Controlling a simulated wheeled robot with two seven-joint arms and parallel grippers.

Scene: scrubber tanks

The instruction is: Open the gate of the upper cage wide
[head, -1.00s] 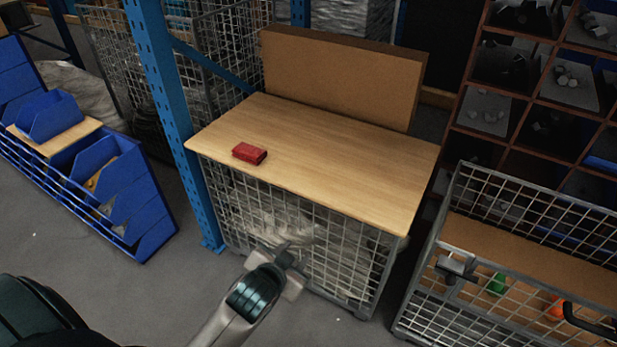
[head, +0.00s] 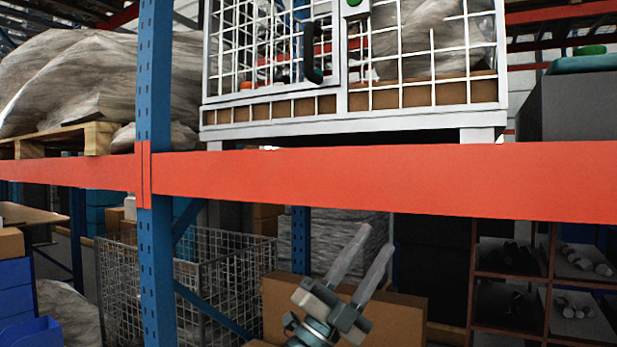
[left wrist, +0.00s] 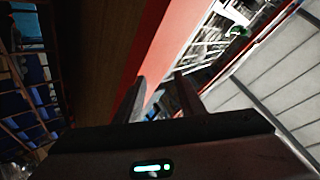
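The upper cage (head: 425,121), of pale wire mesh, stands on the orange shelf beam. Its gate (head: 340,62) is the left front part, with a black upright handle (head: 310,50). The gate looks in line with the cage front, so it appears closed; its top is cut off. A latch block with a green mark (head: 355,7) sits at the gate's right edge. My left gripper (head: 372,243) is open and empty, below the beam and well under the cage, fingers pointing up. In the left wrist view, its fingers (left wrist: 158,80) are apart, and part of the cage (left wrist: 208,40) shows beyond them.
The orange beam (head: 400,180) crosses the view between my left gripper and the cage. A blue upright (head: 155,100) stands at left. Wrapped goods on a pallet (head: 70,140) lie left of the cage, and a grey box (head: 570,105) stands to its right.

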